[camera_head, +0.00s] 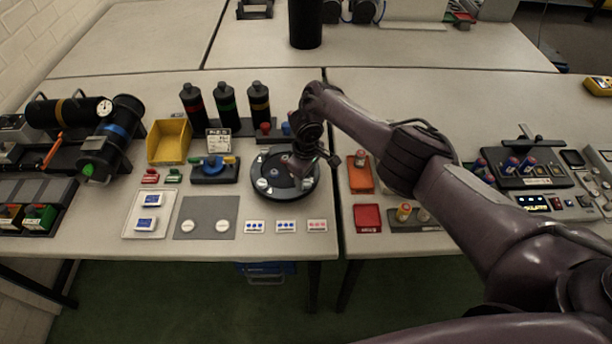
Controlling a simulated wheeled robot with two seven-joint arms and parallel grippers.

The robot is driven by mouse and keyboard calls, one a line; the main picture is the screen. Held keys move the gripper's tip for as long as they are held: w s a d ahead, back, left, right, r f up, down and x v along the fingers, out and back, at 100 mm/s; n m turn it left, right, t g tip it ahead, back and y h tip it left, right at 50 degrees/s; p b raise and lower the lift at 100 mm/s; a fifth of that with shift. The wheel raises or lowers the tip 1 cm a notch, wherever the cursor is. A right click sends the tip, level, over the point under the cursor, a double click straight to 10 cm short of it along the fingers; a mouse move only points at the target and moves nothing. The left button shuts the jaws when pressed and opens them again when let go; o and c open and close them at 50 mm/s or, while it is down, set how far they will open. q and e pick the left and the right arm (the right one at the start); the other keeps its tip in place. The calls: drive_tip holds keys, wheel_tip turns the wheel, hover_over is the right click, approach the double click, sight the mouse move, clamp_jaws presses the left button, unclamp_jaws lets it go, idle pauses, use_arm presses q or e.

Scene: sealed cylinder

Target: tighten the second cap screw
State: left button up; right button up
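A round dark flange or lid (268,194) lies on the front table, left of the seam between the tables. Several small light screw heads show around its top, one (262,183) at the front left. Which of them is the second cap screw I cannot tell. My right gripper (300,170) points down over the right part of this lid and hides what is under it. Its fingertips are too small and dark to tell whether they are open or shut, or whether they touch a screw. My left gripper is not in view.
Black bottles (226,108) stand behind the lid, with a yellow bin (169,141) to their left. A grey mat (206,206) with two white discs and several small cards (285,226) lie in front. An orange tray (360,178) and red tray (367,217) stand to the right.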

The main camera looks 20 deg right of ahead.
sight(306, 182)
wheel_tip(306, 182, up, 6)
drive_tip(key=shift+r+p, duration=0.25)
drive_tip(key=shift+p, duration=0.3)
drive_tip(key=shift+r+p, duration=0.3)
drive_tip(key=shift+r, duration=0.35)
